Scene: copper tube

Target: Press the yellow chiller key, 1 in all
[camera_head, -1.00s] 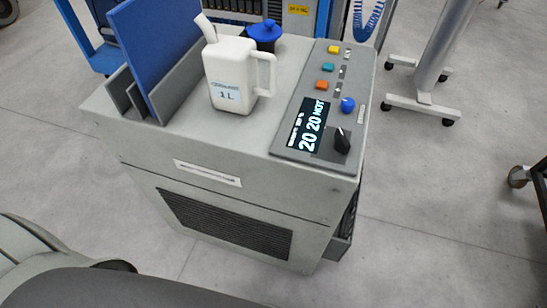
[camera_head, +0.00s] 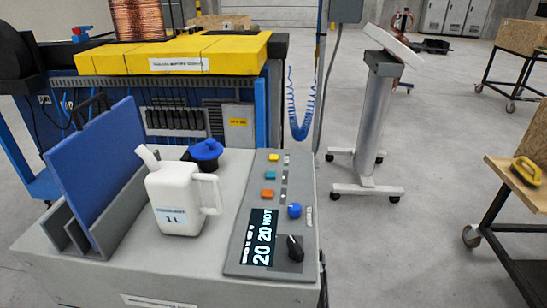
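The yellow key (camera_head: 274,157) is a small square button at the far end of the control panel (camera_head: 238,235) on top of the grey chiller (camera_head: 205,262). A teal key (camera_head: 270,175) and an orange key (camera_head: 267,194) sit in line below it. A blue knob (camera_head: 294,210) and a black knob (camera_head: 295,248) are to the right. The lit display (camera_head: 260,238) reads 20 20 HOT. Neither of my grippers is in view.
A white 1 L jug (camera_head: 180,200), a blue cap (camera_head: 206,150) and a blue board in a grey rack (camera_head: 100,165) stand left of the panel. Behind is a blue and yellow machine (camera_head: 175,55). A pedestal stand (camera_head: 370,120) and carts are at right, with open floor between.

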